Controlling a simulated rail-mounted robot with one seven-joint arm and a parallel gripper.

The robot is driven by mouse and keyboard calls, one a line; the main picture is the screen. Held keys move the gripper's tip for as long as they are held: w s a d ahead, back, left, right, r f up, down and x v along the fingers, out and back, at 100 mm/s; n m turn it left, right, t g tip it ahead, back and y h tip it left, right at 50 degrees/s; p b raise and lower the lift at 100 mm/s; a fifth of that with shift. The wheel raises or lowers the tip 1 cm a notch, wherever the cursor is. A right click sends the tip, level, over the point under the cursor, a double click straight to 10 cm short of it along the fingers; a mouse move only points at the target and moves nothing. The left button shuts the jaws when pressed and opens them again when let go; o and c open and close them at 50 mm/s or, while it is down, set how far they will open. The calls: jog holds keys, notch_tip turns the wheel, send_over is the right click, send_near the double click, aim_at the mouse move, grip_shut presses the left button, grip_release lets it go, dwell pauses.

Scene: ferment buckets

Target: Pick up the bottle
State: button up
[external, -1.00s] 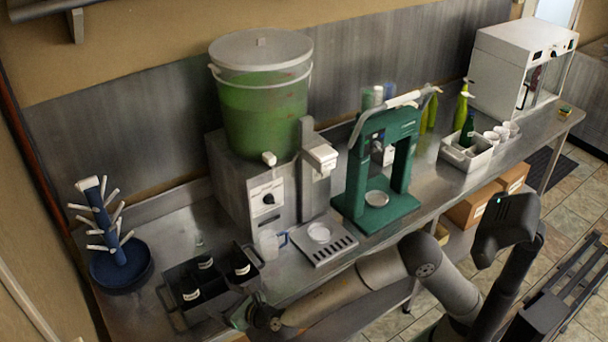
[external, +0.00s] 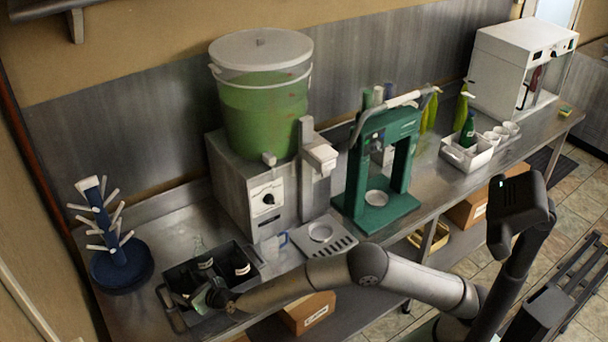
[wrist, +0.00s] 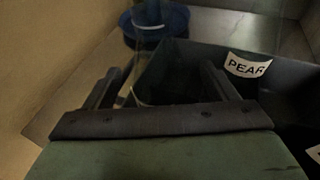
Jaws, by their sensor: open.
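My gripper (external: 206,296) is open and low over the front left part of the dark divided crate (external: 259,262). In the wrist view my two fingers (wrist: 163,88) stand apart. A faint, see-through shape with a pale ring (wrist: 140,101) shows between them; it may be a clear bottle, but its outline is too dim to be sure. I cannot tell whether the fingers touch it. A white PEAR label (wrist: 248,65) is on a dark surface right of the fingers. A dark green bottle (external: 467,131) stands in the white tray (external: 483,159) far right.
A blue drying rack (external: 119,262) stands left of the crate. The filler with the green bucket (external: 262,112) is behind it. A drip tray (external: 325,240) and green press (external: 381,205) are to the right. The counter's front edge lies under my arm.

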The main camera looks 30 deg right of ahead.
jog(key=shift+p+x, duration=0.3)
jog(key=shift+x, duration=1)
jog(key=c, duration=1.2)
jog(key=shift+r, duration=0.1)
notch_tip(320, 180, up, 18)
jog(key=shift+p, duration=0.45)
